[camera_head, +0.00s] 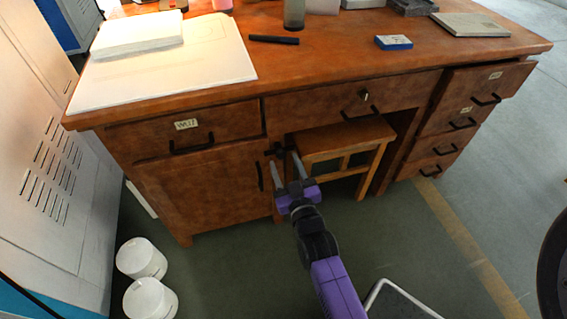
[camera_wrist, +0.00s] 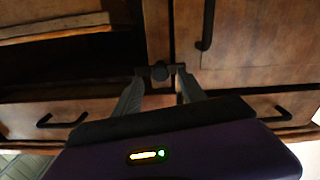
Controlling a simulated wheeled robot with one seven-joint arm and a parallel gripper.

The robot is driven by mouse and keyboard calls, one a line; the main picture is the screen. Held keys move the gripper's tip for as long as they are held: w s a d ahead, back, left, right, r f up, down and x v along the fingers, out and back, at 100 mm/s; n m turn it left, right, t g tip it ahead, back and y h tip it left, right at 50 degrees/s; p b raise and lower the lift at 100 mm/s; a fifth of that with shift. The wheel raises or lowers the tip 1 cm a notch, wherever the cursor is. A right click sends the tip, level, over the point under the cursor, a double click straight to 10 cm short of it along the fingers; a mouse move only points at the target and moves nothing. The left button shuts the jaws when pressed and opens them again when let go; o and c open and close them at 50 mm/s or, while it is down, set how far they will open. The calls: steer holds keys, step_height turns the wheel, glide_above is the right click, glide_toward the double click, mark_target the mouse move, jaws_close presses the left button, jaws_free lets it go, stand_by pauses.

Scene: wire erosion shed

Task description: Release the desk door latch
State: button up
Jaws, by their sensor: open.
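The brown desk door (camera_head: 205,195) is at the desk's lower left and looks shut, with a black vertical handle (camera_head: 260,176) near its right edge. That handle also shows at upper right in the wrist view (camera_wrist: 207,25), where the desk appears upside down. A small dark latch knob (camera_wrist: 160,71) shows on the upright beside the door. My gripper (camera_head: 281,151) is open in front of this upright. In the wrist view its fingertips (camera_wrist: 160,74) are on either side of the knob; I cannot tell whether they touch it. In the head view the fingers largely hide the latch.
A wooden stool (camera_head: 345,142) stands under the desk, right of my gripper. The left drawer (camera_head: 225,125) is above the door; the right-hand drawers (camera_head: 455,123) stand partly out. White buckets (camera_head: 142,258) are on the floor at lower left, beside a pale cabinet (camera_head: 45,150).

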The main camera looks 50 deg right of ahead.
steer(key=shift+x, duration=1.05)
jaws_close()
